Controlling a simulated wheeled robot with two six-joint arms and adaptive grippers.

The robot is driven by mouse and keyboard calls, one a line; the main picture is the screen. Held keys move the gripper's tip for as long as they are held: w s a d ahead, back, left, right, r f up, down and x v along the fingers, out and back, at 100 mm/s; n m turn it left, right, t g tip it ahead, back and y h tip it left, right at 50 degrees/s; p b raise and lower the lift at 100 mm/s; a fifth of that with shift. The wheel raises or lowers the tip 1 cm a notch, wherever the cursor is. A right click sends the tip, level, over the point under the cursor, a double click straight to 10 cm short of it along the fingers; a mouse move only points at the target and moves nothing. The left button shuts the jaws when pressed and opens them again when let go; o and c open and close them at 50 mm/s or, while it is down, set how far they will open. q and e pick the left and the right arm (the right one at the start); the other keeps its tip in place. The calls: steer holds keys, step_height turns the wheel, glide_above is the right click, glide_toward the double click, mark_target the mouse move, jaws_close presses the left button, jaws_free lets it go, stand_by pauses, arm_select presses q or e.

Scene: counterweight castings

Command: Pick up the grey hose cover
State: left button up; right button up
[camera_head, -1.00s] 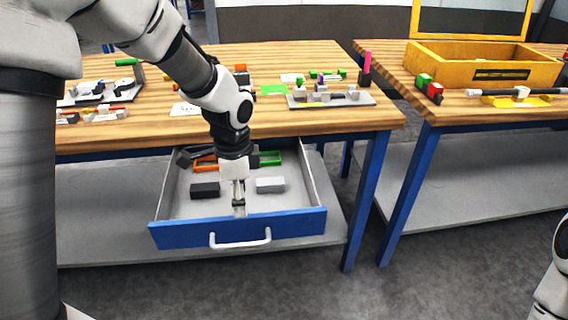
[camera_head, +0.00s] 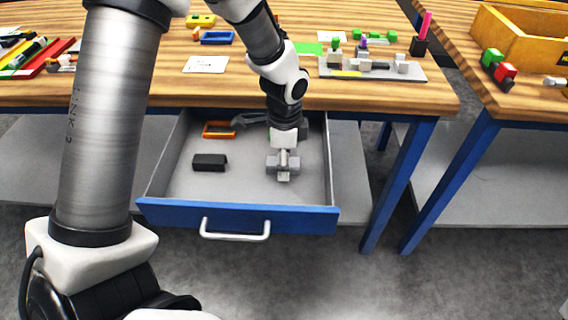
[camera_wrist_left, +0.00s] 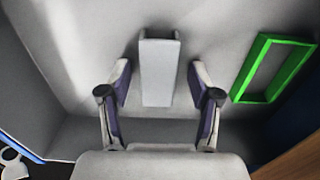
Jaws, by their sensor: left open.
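The grey hose cover (camera_head: 271,164) lies in the open drawer (camera_head: 182,211), partly hidden by my left gripper (camera_head: 283,175). In the left wrist view the cover (camera_wrist_left: 160,85) is a pale, long channel-shaped piece. There my left gripper (camera_wrist_left: 159,74) is open, with one finger on each side of the cover and a visible gap on both sides. Whether the fingers are down at the cover's height is hard to tell. A black cover (camera_head: 210,162) lies to the left in the drawer. My right gripper is out of view.
An orange frame (camera_head: 219,130) lies at the back of the drawer. A green frame (camera_wrist_left: 244,83) lies right of the cover in the wrist view. The drawer's walls surround the gripper. The wooden tabletop (camera_head: 170,92) with several parts is above and behind.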

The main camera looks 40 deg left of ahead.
arm_select(q)
steer(key=shift+s+r, duration=0.15)
steer(key=c, duration=0.9)
